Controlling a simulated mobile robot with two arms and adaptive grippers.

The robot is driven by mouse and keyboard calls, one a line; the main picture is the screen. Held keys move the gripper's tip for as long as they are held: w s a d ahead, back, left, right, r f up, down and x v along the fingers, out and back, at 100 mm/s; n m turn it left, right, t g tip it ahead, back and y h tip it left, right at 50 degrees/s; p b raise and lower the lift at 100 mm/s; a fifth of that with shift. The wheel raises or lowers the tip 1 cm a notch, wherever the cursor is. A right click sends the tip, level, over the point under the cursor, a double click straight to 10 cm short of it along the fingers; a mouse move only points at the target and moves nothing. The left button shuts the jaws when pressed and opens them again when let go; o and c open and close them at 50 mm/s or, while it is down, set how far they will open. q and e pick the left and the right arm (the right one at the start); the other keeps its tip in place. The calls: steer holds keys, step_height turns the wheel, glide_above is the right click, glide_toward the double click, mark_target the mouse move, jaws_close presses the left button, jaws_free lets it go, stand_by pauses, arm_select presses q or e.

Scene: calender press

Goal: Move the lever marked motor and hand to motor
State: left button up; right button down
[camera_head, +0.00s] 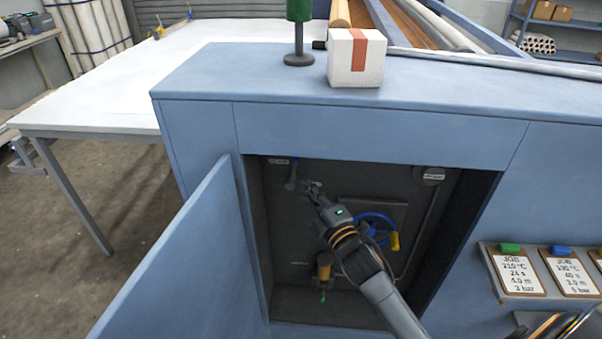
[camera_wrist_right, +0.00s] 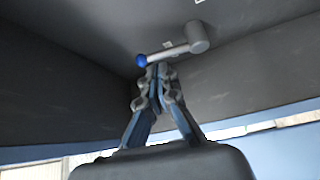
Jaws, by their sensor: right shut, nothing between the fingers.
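Inside the open cabinet, a small grey lever (camera_head: 291,176) is mounted at the upper left of the dark back wall, beside a small white label (camera_head: 279,161) too small to read. In the right wrist view the lever (camera_wrist_right: 168,52) has a blue knob (camera_wrist_right: 142,61) at one end and a round grey hub (camera_wrist_right: 198,37) at the other. My right gripper (camera_head: 308,185) is shut and empty, just right of the lever. In the wrist view its fingertips (camera_wrist_right: 160,72) are just below the knob and shaft; I cannot tell whether they touch. My left gripper is out of view.
The open blue door (camera_head: 180,265) stands at the left. A white box (camera_head: 356,58) sits on top. Job cards (camera_head: 518,272) hang outside at the right.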

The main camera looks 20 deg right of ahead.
mark_target(295, 171)
steer(key=shift+w+a+r+p, duration=0.15)
steer(key=shift+w+p, duration=0.1)
steer(key=shift+w, duration=0.9)
steer(key=shift+w+d+r+p, duration=0.1)
steer(key=shift+w+p, duration=0.15)
steer(key=shift+w, duration=0.9)
steer(key=n+p, duration=0.1)
steer(key=p, duration=0.1)
steer(key=w+a+r+n+g+p, duration=0.1)
steer(key=p, duration=0.1)
steer(key=shift+r, duration=0.1)
steer(key=shift+r, duration=0.1)
